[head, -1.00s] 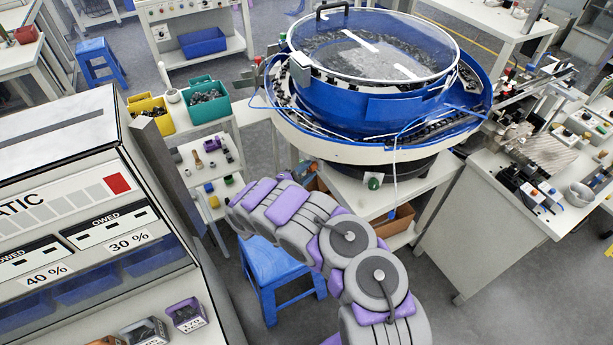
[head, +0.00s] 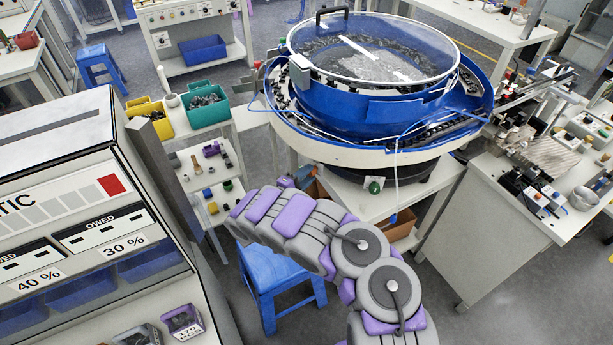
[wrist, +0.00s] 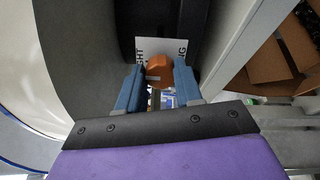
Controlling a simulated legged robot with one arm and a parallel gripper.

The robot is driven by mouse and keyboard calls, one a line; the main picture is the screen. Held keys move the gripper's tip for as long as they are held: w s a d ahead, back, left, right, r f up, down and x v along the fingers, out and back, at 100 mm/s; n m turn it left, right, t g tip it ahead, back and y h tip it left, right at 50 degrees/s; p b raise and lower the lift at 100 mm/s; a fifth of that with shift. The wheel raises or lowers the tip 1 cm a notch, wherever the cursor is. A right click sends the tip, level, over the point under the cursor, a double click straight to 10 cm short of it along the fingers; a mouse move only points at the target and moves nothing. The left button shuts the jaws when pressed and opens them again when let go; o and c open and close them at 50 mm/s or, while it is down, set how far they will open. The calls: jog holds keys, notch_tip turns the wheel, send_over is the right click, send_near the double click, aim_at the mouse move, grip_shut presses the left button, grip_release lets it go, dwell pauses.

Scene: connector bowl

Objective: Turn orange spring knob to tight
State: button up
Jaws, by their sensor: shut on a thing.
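In the wrist view the orange knob (wrist: 158,71) sits between the two blue-grey fingers of my gripper (wrist: 157,85), which is shut on it. A white label (wrist: 182,48) with partly hidden dark lettering, ending in "GHT" on the left and "NG" on the right, is behind the knob. The fingers hide the knob's sides. Which way the knob is turned I cannot tell.
The blue bowl feeder (head: 375,110) stands on a white table. A blue stool (head: 270,280) is below my arm. A cardboard box (wrist: 268,60) lies at the right in the wrist view. A grey cabinet (head: 90,200) is close on the left.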

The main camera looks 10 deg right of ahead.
jog(key=o, duration=1)
jog(key=shift+f, duration=0.15)
jog(key=shift+o, duration=0.2)
jog(key=p+v, duration=0.3)
jog(key=v, duration=1.4)
jog(key=shift+a+p, duration=0.2)
jog(key=shift+p, duration=0.15)
jog(key=shift+s+f, duration=0.15)
jog(key=shift+s, duration=0.05)
